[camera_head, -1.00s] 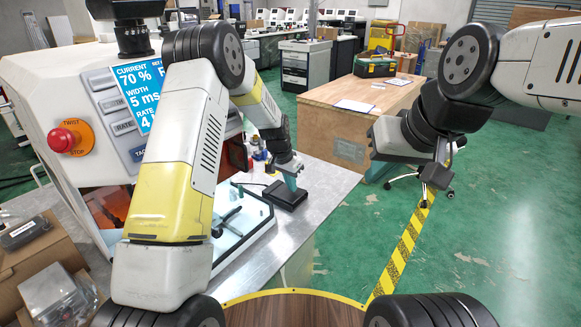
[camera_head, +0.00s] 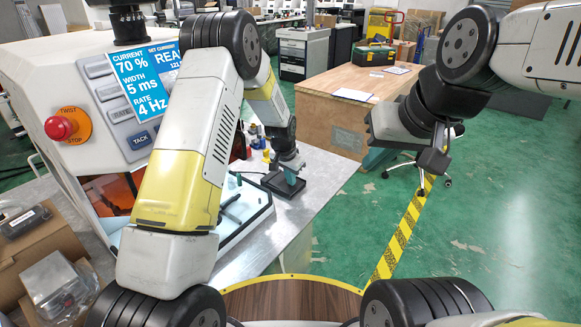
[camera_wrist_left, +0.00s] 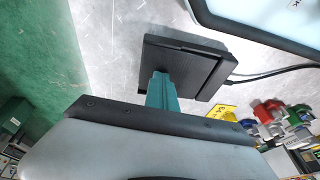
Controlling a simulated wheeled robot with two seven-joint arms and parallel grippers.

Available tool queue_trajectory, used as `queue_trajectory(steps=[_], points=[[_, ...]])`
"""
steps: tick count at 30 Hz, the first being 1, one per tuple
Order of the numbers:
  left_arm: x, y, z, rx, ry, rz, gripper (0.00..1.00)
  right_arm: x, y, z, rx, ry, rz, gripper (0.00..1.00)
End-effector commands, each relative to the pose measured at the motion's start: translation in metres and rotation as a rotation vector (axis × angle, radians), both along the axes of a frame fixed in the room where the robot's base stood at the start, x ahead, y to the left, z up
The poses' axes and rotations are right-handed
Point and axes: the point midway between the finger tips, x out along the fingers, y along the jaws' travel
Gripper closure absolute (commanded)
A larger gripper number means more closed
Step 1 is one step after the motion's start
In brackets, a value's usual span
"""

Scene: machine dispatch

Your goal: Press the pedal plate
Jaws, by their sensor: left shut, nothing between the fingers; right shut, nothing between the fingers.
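The pedal plate (camera_head: 272,183) is a black, ribbed square pad on a dark base, lying on the metal table. It shows larger in the left wrist view (camera_wrist_left: 185,62), with a cable leaving its side. My left gripper (camera_head: 290,179) points down over the pedal, its teal fingers shut and empty. In the left wrist view the fingertips (camera_wrist_left: 161,78) overlap the ribbed plate; I cannot tell whether they touch it. My right gripper (camera_head: 374,160) is shut and empty, away from the pedal over the floor side, partly hidden by its own wrist.
A white machine (camera_head: 80,100) with a blue display and red stop button (camera_head: 59,128) stands at the left. A pale-topped tray (camera_head: 240,215) lies on the metal table (camera_head: 325,170) near the pedal. A wooden bench (camera_head: 340,105) stands beyond. Boxes (camera_head: 40,240) are at lower left.

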Motion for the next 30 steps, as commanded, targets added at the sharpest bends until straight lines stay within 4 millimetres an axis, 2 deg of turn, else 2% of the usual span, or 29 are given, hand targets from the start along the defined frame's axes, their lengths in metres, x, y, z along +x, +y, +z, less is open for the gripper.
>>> queue_trajectory(steps=[1,5,11,16,24,30], points=[[-0.006,-0.001,-0.011,0.001,0.019,0.0,1.0,0.0,0.0,0.0,0.0,0.0,0.0,1.0],[-0.007,-0.001,-0.011,0.001,0.02,0.0,1.0,0.0,0.0,0.0,0.0,0.0,0.0,1.0],[-0.006,-0.001,0.002,0.0,0.015,0.0,1.0,0.0,0.0,0.0,0.0,0.0,0.0,1.0],[-0.002,0.0,0.04,-0.002,0.0,0.003,1.0,0.0,0.0,0.0,0.0,0.0,0.0,1.0],[-0.02,0.004,0.102,-0.002,-0.004,0.002,1.0,0.0,0.0,0.0,0.0,0.0,0.0,1.0],[-0.029,0.006,0.128,-0.002,-0.003,0.003,1.0,0.0,0.0,0.0,0.0,0.0,0.0,1.0]])
